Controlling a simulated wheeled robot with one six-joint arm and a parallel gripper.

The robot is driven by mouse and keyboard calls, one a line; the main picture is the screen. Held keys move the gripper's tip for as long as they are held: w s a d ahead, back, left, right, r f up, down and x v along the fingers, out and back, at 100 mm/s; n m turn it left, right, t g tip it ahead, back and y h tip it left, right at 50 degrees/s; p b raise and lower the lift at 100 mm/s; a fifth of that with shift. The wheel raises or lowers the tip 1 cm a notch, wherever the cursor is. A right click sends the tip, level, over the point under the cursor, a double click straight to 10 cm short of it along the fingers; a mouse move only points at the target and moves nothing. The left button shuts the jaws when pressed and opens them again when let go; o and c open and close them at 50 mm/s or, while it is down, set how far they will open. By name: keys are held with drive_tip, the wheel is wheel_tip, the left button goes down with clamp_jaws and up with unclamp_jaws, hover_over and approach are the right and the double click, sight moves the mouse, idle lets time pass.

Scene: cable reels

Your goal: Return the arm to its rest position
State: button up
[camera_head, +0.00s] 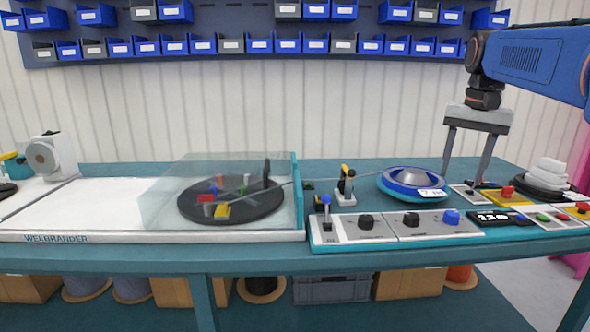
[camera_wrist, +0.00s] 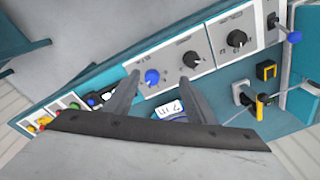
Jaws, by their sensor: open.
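My gripper (camera_head: 464,180) hangs from my blue arm at the right in the head view, fingers pointing down and spread apart with nothing between them. Its fingertips appear close to the back of the control panel (camera_head: 385,230), just right of the blue and silver reel (camera_head: 416,180). Whether they touch anything below cannot be told. In the wrist view my gripper (camera_wrist: 160,78) shows two grey fingers apart over the bench, with the panel's blue knob (camera_wrist: 152,77) beyond them. Part of the reel with its white label (camera_wrist: 170,108) shows between the fingers; the rest is hidden.
A clear cover (camera_head: 165,195) stands over a dark turntable (camera_head: 218,204) on the left. A thin cable runs from it toward the reel, past a yellow-topped clamp (camera_head: 345,186). A yellow emergency-stop box (camera_head: 506,196) and white rolls (camera_head: 550,173) are at right. Blue bins line the wall.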

drive_tip(key=s+a+f+n+t, duration=0.1)
drive_tip(key=s+a+f, duration=0.3)
drive_tip(key=s+f, duration=0.4)
drive_tip(key=s+a+f+n+t, duration=0.1)
drive_tip(key=s+a+f+n, duration=0.2)
drive_tip(key=s+f, duration=0.5)
drive_tip(key=s+a+f+n+t, duration=0.1)
drive_tip(key=s+a+f, duration=0.3)
drive_tip(key=s+f, duration=0.4)
drive_tip(key=shift+s+a+f+n+t, duration=0.3)
drive_tip(key=shift+s+f+n, duration=0.1)
drive_tip(key=shift+f+n, duration=0.3)
drive_tip(key=shift+r, duration=0.1)
